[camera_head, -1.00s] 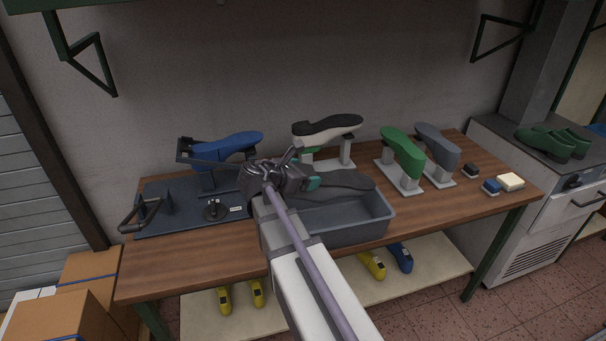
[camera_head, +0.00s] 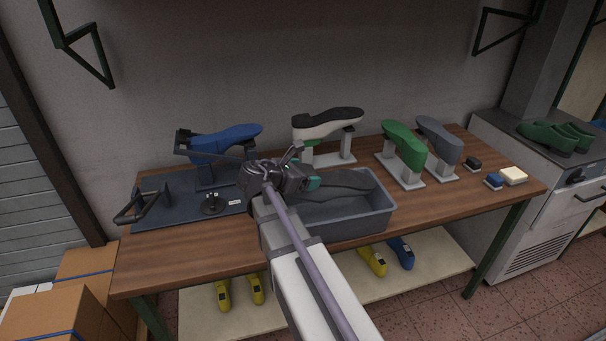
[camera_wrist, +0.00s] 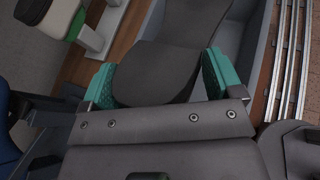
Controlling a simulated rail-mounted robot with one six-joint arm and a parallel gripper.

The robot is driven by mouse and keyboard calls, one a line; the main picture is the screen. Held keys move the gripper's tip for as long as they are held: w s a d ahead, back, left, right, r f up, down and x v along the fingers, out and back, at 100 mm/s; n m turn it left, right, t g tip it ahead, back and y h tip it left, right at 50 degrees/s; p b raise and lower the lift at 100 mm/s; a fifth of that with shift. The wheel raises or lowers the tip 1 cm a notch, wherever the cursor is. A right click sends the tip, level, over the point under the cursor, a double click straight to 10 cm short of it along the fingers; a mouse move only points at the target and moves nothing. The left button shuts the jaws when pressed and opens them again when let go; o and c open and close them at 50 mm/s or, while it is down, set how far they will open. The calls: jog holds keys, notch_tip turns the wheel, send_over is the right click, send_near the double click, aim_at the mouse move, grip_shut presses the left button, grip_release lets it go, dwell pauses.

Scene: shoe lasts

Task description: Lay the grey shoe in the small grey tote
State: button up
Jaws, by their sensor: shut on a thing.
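The grey shoe (camera_head: 346,182) is held sole up, its toe pointing right, over and partly within the opening of the small grey tote (camera_head: 350,223). My gripper (camera_head: 306,175) is at the tote's left end, shut on the left end of the shoe. In the wrist view, the teal fingers of my gripper (camera_wrist: 167,82) press on both sides of the shoe (camera_wrist: 180,45). The tote wall (camera_wrist: 262,45) shows to its right. I cannot tell whether the shoe touches the tote floor. My arm hides the tote's left front corner.
A blue shoe (camera_head: 225,142) stands on a fixture on the dark blue board (camera_head: 165,216) at left. Behind the tote is a white and black shoe (camera_head: 325,124) on a stand. Green (camera_head: 404,141) and grey-blue (camera_head: 439,137) shoes on stands are at right. Front table is clear.

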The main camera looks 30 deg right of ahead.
jog(key=o, duration=0.9)
jog(key=p+v, duration=0.4)
jog(key=v, duration=0.6)
jog(key=shift+a+r, duration=0.2)
jog(key=shift+a, duration=0.15)
